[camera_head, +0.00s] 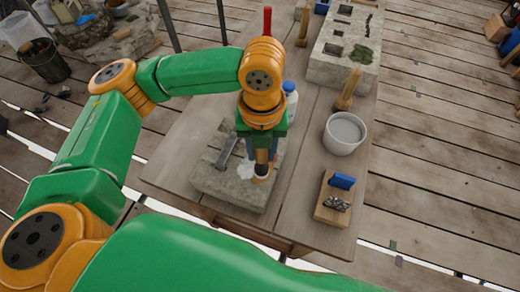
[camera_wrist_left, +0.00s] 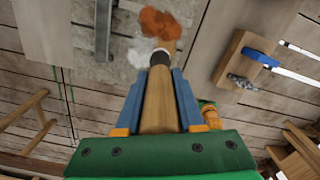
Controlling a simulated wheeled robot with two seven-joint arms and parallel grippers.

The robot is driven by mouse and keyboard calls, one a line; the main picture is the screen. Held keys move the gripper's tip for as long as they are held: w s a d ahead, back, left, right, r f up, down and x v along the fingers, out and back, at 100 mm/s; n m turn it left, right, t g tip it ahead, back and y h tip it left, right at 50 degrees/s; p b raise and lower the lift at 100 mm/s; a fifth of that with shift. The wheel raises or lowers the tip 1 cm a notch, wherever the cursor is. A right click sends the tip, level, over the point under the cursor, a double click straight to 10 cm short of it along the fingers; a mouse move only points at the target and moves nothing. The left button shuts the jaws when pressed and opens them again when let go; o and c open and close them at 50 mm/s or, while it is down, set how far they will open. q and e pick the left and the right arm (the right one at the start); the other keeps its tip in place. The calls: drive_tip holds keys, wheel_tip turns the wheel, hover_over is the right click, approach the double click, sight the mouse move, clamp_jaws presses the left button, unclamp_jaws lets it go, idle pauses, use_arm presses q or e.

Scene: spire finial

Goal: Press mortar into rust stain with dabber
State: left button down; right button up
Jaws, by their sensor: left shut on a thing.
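My left gripper (camera_head: 262,152) points down over the pale stone block (camera_head: 218,184) on the table. It is shut on the dabber (camera_wrist_left: 157,102), a wooden-handled tool with a dark band and tan tip. In the left wrist view the tip is at the edge of the orange-brown rust stain (camera_wrist_left: 158,24); whether it touches I cannot tell. A white mortar-like patch (camera_wrist_left: 138,57) lies beside the tip; it also shows in the head view (camera_head: 245,168). In the head view the stain is hidden or not distinguishable. My right gripper is not in view.
A grey metal bar (camera_head: 228,152) lies on the block. To the right stand a white bucket (camera_head: 344,133) and a wooden board (camera_head: 332,211) with a blue item. A larger stone block (camera_head: 345,72) with holes is at the back. A blue-capped bottle (camera_head: 290,97) stands behind my gripper.

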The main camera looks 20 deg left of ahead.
use_arm(q)
drive_tip(key=shift+w+p, duration=0.5)
drive_tip(key=shift+w, duration=0.4)
drive_tip(key=shift+w, duration=0.15)
drive_tip(key=shift+w+p, duration=0.95)
drive_tip(key=shift+w, duration=0.55)
drive_tip(key=shift+a, duration=0.1)
drive_tip(key=shift+s+a+p, duration=0.1)
drive_tip(key=shift+a+p, duration=0.4)
drive_tip(key=shift+a, duration=0.1)
drive_tip(key=shift+s, duration=0.1)
drive_tip(key=shift+s+a+p, duration=0.1)
drive_tip(key=shift+s+p, duration=0.75)
drive_tip(key=shift+s, duration=0.5)
drive_tip(key=shift+s, duration=0.15)
